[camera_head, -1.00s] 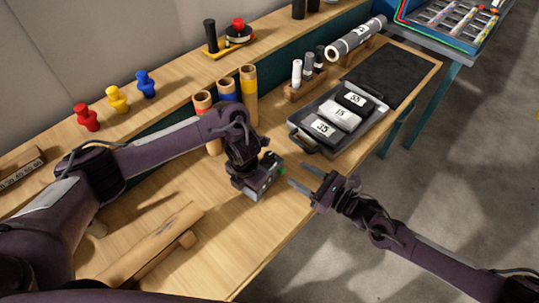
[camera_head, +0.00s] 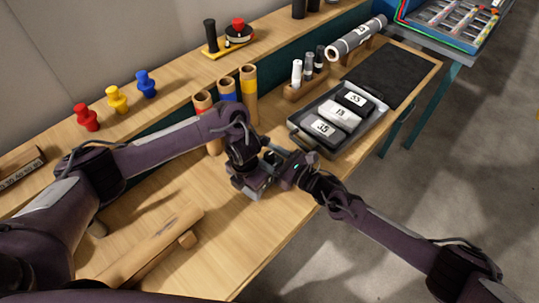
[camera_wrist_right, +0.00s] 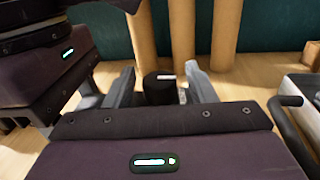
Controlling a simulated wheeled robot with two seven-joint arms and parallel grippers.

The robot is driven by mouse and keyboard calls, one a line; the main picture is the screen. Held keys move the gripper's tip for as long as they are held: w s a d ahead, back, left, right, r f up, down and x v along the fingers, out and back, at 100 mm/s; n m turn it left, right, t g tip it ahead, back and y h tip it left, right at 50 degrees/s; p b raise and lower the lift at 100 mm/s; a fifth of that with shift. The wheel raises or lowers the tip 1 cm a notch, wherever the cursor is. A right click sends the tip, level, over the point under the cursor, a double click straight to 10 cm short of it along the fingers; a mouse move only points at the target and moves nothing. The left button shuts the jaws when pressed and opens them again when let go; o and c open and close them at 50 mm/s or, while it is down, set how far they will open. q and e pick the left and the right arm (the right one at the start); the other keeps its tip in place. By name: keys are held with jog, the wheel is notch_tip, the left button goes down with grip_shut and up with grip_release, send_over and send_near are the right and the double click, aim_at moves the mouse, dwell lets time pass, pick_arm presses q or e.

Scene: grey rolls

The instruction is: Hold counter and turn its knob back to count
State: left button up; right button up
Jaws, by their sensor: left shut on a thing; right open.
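The counter (camera_head: 259,190) is a small grey device, mostly hidden, held low over the workbench by my left gripper (camera_head: 252,182), which is shut on it. Its knob (camera_wrist_right: 160,88) shows in the right wrist view as a short black cylinder with a white mark on top. My right gripper (camera_head: 275,166) has come up to the counter from the right. In the right wrist view (camera_wrist_right: 160,82) its two fingers stand open, one on each side of the knob, with gaps. My left gripper's dark body fills the left of that view.
Behind stand several cardboard tubes (camera_head: 249,92) with coloured bands. A grey tray (camera_head: 312,146) with numbered blocks lies to the right, its handle near my right gripper. The bench's front edge runs below the grippers.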

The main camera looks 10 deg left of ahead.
jog(key=c, duration=0.9)
jog(key=shift+s+m+t+h, duration=0.1)
jog(key=shift+m+t+h, duration=0.45)
jog(key=shift+t, duration=0.25)
jog(key=shift+c, duration=0.2)
jog(key=shift+m+t+h, duration=0.75)
jog(key=shift+m+t, duration=0.2)
jog(key=shift+t, duration=0.15)
jog(key=o, duration=0.9)
jog(key=shift+o, duration=0.2)
jog(key=shift+d, duration=0.1)
jog(key=v, duration=1.1)
jog(key=shift+s+d, duration=0.3)
